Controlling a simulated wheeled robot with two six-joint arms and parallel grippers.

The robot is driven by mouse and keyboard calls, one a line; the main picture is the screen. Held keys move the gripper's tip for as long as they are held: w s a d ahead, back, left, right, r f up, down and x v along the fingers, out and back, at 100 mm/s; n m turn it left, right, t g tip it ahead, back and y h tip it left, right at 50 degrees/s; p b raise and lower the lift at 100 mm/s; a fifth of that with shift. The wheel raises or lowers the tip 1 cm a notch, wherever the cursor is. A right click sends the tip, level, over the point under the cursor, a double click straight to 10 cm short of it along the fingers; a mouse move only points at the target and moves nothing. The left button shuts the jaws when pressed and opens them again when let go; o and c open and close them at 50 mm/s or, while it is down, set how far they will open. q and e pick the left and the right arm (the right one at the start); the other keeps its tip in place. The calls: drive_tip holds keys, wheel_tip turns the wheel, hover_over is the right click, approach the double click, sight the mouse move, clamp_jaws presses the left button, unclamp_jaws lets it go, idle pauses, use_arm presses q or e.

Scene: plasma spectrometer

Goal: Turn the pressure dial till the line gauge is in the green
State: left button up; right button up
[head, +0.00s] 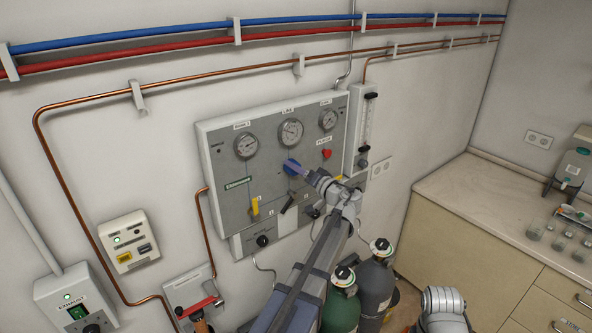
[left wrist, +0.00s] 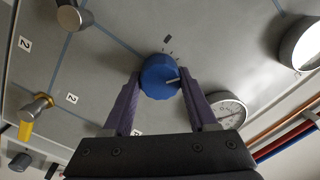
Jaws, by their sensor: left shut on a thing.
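The blue pressure dial (head: 291,167) sits on the grey wall panel below the middle gauge. My left gripper (head: 300,171) reaches it from the lower right and is shut on it. In the left wrist view the dial (left wrist: 160,77) is between the two purple fingers, its white mark pointing right. The line gauge (head: 291,132) is the middle of three round gauges; its needle and any green band are too small to read. It seems to be the partly hidden gauge (left wrist: 229,112) in the left wrist view. My right gripper is not in view.
The left gauge (head: 246,145) and right gauge (head: 328,119) flank the line gauge. A yellow valve handle (head: 255,206), a dark handle (head: 287,203) and a red knob (head: 327,154) are near the dial. Gas cylinders (head: 374,287) stand below; a counter (head: 480,195) is at right.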

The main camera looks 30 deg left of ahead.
use_arm(q)
drive_tip(key=shift+r, duration=0.1)
drive_tip(key=shift+c, duration=0.8)
drive_tip(key=shift+m, duration=0.4)
drive_tip(key=shift+s+m, duration=0.1)
drive_tip(key=shift+m, duration=1)
drive_tip(key=m, duration=0.3)
drive_tip(key=shift+m+b, duration=0.4)
drive_tip(key=m, duration=0.4)
drive_tip(key=shift+m, duration=1.8)
